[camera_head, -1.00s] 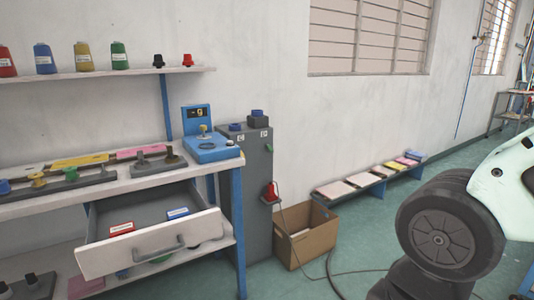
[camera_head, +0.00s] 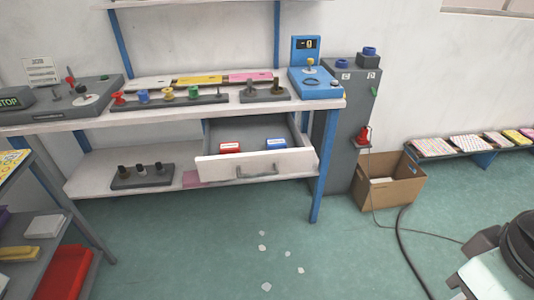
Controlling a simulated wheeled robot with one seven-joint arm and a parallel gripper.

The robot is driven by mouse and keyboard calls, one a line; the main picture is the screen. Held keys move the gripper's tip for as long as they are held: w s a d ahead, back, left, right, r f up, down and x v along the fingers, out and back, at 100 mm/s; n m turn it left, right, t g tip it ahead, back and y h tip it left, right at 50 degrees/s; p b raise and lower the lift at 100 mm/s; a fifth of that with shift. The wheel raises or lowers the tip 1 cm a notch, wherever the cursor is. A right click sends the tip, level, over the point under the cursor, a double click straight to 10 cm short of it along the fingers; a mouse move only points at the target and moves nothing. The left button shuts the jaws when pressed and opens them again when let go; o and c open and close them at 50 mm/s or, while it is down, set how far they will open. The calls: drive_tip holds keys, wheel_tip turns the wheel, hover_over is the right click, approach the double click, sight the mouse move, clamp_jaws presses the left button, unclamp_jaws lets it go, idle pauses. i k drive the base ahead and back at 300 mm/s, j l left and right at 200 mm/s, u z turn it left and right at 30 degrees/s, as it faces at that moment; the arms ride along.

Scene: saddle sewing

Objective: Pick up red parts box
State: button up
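A small red box (camera_head: 230,147) with a white label lies in the open drawer (camera_head: 255,168) under the workbench top, in the head view. A similar blue box (camera_head: 276,143) lies to its right in the same drawer. The two boxes are apart. A larger red bin or box (camera_head: 66,273) is partly in view on a low shelf at the lower left. Parts of my own arm show at the lower right edge. My gripper is not in view.
The workbench top (camera_head: 180,109) carries peg racks with coloured bobbins and a blue device (camera_head: 315,84). A grey cabinet (camera_head: 345,135) and a cardboard box (camera_head: 397,190) stand to the right. A cable runs over the floor. The floor before the drawer is mostly clear, with small pale scraps.

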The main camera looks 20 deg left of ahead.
sight(231, 148)
drive_tip(key=u, duration=1.25)
